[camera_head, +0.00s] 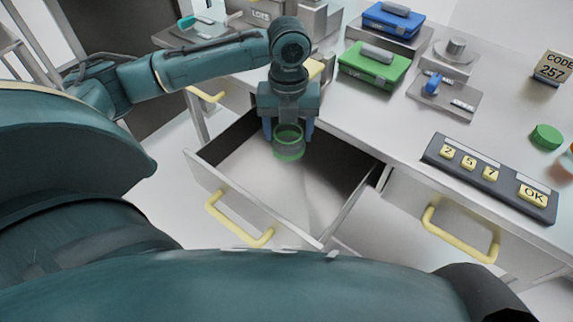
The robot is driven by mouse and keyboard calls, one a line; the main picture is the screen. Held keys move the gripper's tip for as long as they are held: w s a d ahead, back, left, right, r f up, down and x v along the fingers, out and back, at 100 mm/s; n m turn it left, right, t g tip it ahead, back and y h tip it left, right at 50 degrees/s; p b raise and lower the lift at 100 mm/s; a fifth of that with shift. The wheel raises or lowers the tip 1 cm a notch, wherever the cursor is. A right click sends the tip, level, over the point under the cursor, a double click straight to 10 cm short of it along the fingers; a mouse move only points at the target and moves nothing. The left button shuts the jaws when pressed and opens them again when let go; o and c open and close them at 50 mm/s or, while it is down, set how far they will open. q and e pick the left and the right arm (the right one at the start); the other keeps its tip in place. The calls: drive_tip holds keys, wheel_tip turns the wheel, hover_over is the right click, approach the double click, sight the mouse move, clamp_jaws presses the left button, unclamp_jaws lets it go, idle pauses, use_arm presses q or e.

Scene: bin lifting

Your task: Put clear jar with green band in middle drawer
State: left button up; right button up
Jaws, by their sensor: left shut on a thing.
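The clear jar with green band (288,151) is held between the fingers of my left gripper (288,130). The gripper points down and is shut on the jar. The jar is over the open drawer (240,217), toward its back. I cannot tell whether the jar's bottom touches the drawer floor. The open drawer has a yellow handle on its front and looks otherwise empty. My right gripper is not in view.
Shut drawers with yellow handles flank the open one, such as the right drawer (440,220). On the counter stand a green box (374,66), a blue box (393,20), a keypad (488,177), a code sign (553,68) and a green round object (546,137).

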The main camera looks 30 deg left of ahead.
use_arm(q)
drive_tip(key=shift+a+f+m, duration=0.25)
drive_tip(key=shift+f+m, duration=0.05)
drive_tip(key=shift+m, duration=0.6)
wheel_tip(320, 180, down, 10)
drive_tip(key=shift+r+b, duration=0.1)
drive_tip(key=shift+b, duration=0.5)
drive_tip(key=o, duration=1.1)
drive_tip(key=shift+f, duration=0.2)
wheel_tip(320, 180, up, 12)
drive_tip(key=shift+r+p, duration=0.2)
drive_tip(key=shift+p, duration=0.45)
